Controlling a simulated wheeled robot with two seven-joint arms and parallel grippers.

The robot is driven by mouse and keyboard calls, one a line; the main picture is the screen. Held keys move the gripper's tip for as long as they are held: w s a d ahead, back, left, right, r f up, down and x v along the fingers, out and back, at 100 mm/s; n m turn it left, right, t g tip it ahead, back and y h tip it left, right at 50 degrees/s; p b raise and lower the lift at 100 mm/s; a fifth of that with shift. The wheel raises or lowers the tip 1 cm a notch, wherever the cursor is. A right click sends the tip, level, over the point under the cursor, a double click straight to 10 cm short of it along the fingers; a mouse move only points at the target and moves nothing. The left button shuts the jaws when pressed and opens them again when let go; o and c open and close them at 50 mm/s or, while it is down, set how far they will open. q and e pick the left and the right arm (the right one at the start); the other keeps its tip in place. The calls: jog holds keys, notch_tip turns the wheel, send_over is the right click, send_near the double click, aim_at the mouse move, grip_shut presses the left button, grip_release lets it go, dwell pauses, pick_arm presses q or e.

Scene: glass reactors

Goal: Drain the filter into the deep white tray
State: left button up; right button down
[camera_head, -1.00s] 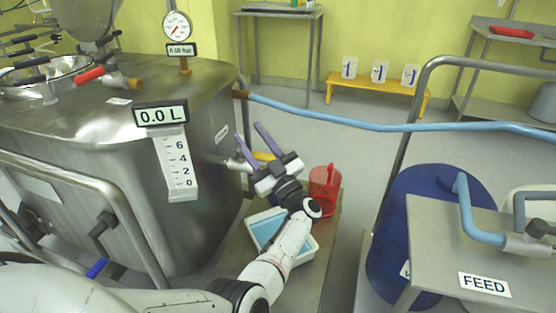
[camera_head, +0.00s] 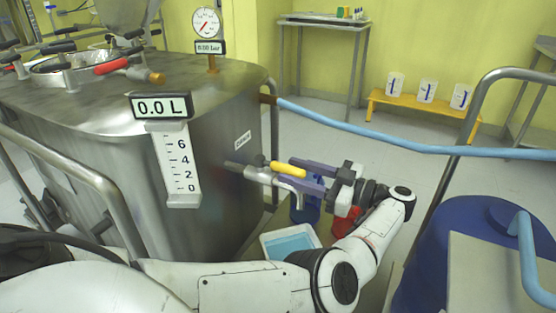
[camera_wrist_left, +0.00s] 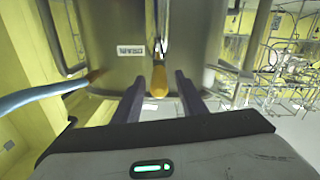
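The steel filter vessel (camera_head: 225,120) stands at the left with a gauge strip and a 0.0 L display. A drain valve with a yellow lever (camera_head: 288,169) sticks out of its side. My left gripper (camera_head: 300,178) is open, with its purple fingers at the lever. In the left wrist view the yellow lever (camera_wrist_left: 159,80) shows between the tips of the open fingers (camera_wrist_left: 158,92); I cannot tell if they touch it. The white tray (camera_head: 268,247) with blue inside stands on a low surface below the valve. My right gripper is not in view.
A red container (camera_head: 346,222) and a blue container (camera_head: 304,210) stand beside the tray, partly hidden by my arm. A blue drum (camera_head: 455,260) stands at the right. A light blue hose (camera_head: 390,145) crosses the view. A yellow bench (camera_head: 425,107) stands behind.

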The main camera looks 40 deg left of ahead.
aim_at(276, 166)
pick_arm(q)
jog(key=x, duration=0.5)
jog(key=shift+a, duration=0.1)
grip_shut()
